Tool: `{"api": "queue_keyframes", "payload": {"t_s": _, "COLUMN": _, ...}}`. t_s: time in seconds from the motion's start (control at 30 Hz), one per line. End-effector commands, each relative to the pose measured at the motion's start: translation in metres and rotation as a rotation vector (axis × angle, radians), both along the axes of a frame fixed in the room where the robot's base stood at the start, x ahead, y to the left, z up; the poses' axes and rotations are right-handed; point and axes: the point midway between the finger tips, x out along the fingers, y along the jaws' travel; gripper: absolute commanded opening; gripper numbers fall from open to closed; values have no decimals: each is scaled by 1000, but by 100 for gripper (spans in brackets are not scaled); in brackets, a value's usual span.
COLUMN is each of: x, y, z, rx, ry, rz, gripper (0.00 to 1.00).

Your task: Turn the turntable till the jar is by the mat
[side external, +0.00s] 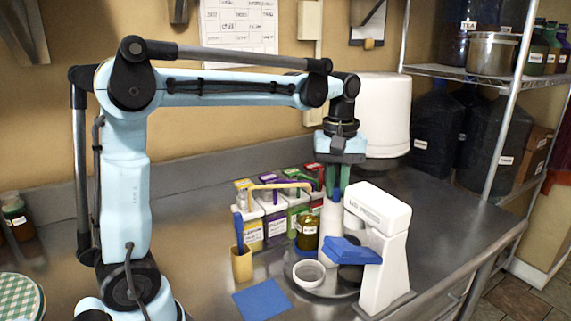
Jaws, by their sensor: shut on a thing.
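The grey round turntable (322,292) stands on the steel counter. My gripper (335,188) points down with green fingers, shut on the blue top of a white upright bottle or post (329,232) behind the bowl. Its base is partly hidden.
A tan cup (241,264) with a blue tool stands left. The counter's right front is clear.

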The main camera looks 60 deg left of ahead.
Motion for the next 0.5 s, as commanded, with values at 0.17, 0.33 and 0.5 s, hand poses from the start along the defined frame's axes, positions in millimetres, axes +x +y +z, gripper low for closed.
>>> {"api": "queue_keyframes", "payload": {"t_s": 0.17, "x": 1, "y": 0, "z": 1, "rx": 0, "ry": -1, "rz": 91, "gripper": 0}}
{"api": "queue_keyframes", "payload": {"t_s": 0.33, "x": 1, "y": 0, "z": 1, "rx": 0, "ry": -1, "rz": 177, "gripper": 0}}
{"api": "queue_keyframes", "payload": {"t_s": 0.5, "x": 2, "y": 0, "z": 1, "rx": 0, "ry": -1, "rz": 261, "gripper": 0}}
